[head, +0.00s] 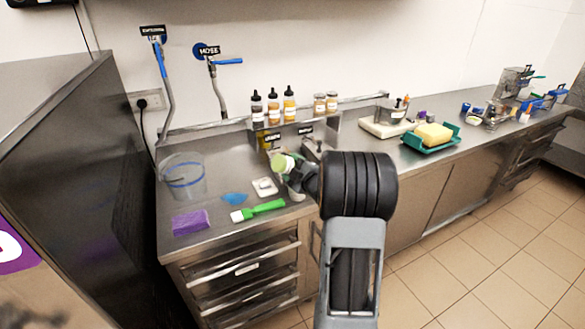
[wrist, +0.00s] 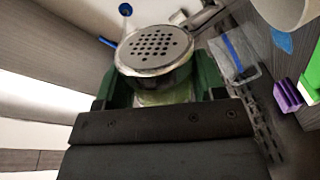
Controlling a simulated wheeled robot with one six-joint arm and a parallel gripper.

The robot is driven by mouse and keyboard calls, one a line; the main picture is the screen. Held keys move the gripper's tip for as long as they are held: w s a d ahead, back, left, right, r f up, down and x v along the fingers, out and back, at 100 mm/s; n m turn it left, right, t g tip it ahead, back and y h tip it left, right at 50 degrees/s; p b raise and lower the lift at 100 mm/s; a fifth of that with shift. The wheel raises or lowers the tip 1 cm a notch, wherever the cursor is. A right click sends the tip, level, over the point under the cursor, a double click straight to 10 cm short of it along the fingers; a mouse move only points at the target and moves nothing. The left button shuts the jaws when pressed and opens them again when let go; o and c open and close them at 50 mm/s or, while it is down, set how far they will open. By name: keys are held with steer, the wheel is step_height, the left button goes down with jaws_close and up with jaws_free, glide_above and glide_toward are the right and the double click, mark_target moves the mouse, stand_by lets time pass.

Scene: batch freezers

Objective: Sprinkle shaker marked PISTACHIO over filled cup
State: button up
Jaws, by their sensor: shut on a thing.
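My gripper (head: 292,168) is shut on a shaker (head: 279,162) above the counter. In the wrist view the shaker (wrist: 155,52) has a round perforated metal lid and pale green contents, and sits between the green fingers of my gripper (wrist: 160,88). No label on it can be read. A pale cup (head: 295,192) stands just below my gripper, partly hidden by it; what looks like the same cup (wrist: 290,8) is cut off at the top right of the wrist view. Its contents cannot be seen. The shaker looks tilted in the head view.
A white square pad (head: 265,187), green-handled brush (head: 258,210), blue piece (head: 234,199), purple sponge (head: 190,222) and clear bucket (head: 184,178) lie left of the cup. Sauce bottles (head: 273,106) and two jars (head: 325,103) stand on the back shelf. A green tray (head: 430,143) holds a yellow sponge.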

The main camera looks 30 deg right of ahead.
steer(key=shift+s, duration=0.1)
steer(key=shift+r, duration=0.75)
steer(key=shift+f+b, duration=0.8)
steer(key=shift+b, duration=0.1)
steer(key=shift+r+p, duration=0.4)
steer(key=shift+r, duration=0.4)
steer(key=shift+f+b, duration=0.85)
steer(key=shift+b, duration=0.25)
steer(key=shift+r, duration=0.1)
steer(key=shift+n+b, duration=1.7)
steer(key=shift+b, duration=0.75)
steer(key=shift+n+b, duration=0.7)
steer(key=shift+b, duration=0.25)
